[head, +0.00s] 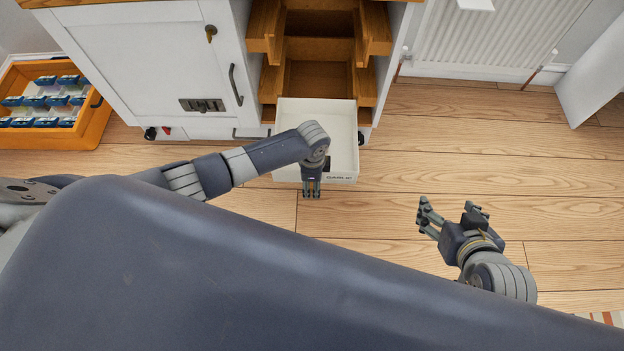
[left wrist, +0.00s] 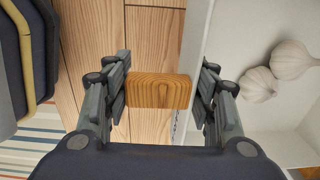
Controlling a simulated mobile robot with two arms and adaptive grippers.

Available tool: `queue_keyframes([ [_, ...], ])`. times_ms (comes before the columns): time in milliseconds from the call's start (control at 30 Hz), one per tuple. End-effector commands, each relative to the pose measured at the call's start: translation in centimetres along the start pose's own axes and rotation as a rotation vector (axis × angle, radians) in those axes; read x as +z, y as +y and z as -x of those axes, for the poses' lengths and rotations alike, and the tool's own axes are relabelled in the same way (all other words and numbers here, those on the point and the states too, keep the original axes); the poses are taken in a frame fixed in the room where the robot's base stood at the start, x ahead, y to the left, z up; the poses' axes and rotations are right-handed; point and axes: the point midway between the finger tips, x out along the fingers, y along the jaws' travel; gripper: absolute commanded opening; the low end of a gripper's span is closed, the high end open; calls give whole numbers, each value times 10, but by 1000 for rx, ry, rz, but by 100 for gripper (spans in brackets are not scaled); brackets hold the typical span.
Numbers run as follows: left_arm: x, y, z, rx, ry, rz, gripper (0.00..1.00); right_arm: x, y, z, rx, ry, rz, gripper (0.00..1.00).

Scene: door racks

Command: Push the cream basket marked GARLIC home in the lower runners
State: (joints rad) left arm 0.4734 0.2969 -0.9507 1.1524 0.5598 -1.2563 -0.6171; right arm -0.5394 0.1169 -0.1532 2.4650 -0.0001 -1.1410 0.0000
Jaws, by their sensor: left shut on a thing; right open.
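The cream basket (head: 344,125) stands pulled out of the white cabinet near the floor. GARLIC shows, partly covered, on its front. My left gripper (head: 311,190) is at the basket's front. In the left wrist view, the fingers of my left gripper (left wrist: 162,92) are shut on the basket's front, on either side of the wooden handle (left wrist: 160,90) and the cream wall (left wrist: 193,60). White garlic bulbs (left wrist: 290,60) lie inside the basket. My right gripper (head: 452,215) is open and empty above the floor, to the right.
The cabinet (head: 145,65) has open wooden runners (head: 270,80) above the basket. An orange crate (head: 92,125) with several blue-topped items stands at the left. A radiator (head: 485,40) and a white panel (head: 597,75) are at the right. The wooden floor (head: 480,140) right of the basket is clear.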

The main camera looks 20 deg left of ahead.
Motion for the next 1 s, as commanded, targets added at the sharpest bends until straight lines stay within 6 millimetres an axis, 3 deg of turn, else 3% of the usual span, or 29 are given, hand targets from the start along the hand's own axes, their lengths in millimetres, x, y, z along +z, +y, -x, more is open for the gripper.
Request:
queue_keyframes([
  [267, 0, -1, 0, -2, 1, 0, 16, 10, 1, 2, 1, -37, 0, 68],
  [1000, 0, -1, 1, -2, 1, 0, 16, 6, 2, 3, 4, -37, 0, 68],
])
